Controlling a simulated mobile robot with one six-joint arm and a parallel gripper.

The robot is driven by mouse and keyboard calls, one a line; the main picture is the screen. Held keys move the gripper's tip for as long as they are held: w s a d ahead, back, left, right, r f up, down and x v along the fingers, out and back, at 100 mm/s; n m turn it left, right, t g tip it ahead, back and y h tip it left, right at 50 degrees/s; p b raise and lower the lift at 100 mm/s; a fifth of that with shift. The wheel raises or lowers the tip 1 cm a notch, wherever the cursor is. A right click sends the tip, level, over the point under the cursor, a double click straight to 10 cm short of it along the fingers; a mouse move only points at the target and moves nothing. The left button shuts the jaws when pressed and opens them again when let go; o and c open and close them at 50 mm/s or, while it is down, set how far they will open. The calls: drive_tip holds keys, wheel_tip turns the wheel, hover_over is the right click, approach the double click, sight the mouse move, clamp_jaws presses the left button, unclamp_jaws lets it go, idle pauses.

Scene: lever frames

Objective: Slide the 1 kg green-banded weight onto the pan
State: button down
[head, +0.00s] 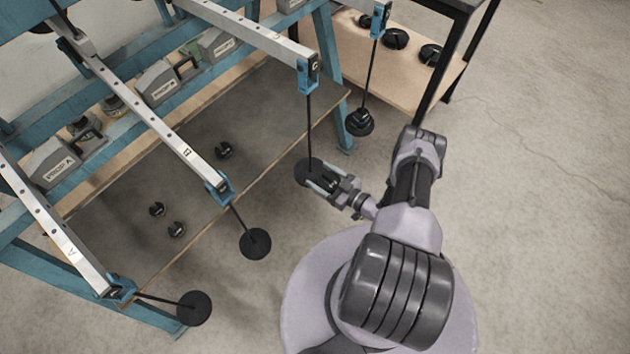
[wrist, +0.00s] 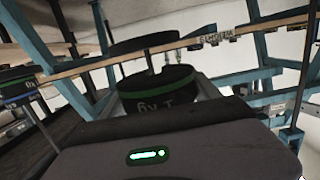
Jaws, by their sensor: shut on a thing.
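The green-banded weight (wrist: 160,92) is a black disc marked 1 kg, its lettering inverted in the wrist view. It sits between the fingers of my gripper (head: 333,186), which is shut on it. In the head view the fingers largely hide the weight. My gripper is at the lower right edge of a round black pan (head: 306,172), which hangs on a rod from lever C (head: 262,38). A dark disc (wrist: 140,44) shows just beyond the weight in the wrist view. I cannot tell whether the weight touches the pan.
Other black pans hang from lever B (head: 255,243) and lever A (head: 193,308). Loose weights (head: 224,150) lie on the dark board, and others (head: 396,39) on the right-hand shelf. The floor at the right is clear.

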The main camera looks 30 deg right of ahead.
sight(305, 167)
drive_tip(key=shift+d+f+b, duration=0.4)
drive_tip(key=shift+d+f, duration=0.4)
drive_tip(key=shift+d, duration=0.05)
drive_tip(key=shift+r+x, duration=0.15)
drive_tip(key=shift+x, duration=0.9)
drive_tip(key=shift+r+x, duration=0.15)
drive_tip(key=shift+x, duration=0.9)
drive_tip(key=shift+w+a, duration=0.2)
drive_tip(key=shift+w, duration=0.25)
drive_tip(key=shift+x, duration=1.2)
drive_tip(key=shift+w+a+r, duration=0.1)
drive_tip(key=shift+w+a, duration=0.05)
drive_tip(key=shift+w, duration=0.35)
drive_tip(key=shift+w+a+r, duration=0.1)
drive_tip(key=shift+w+a, duration=0.1)
drive_tip(key=shift+w, duration=0.35)
drive_tip(key=shift+f, duration=0.45)
drive_tip(key=shift+c, duration=0.4)
unclamp_jaws()
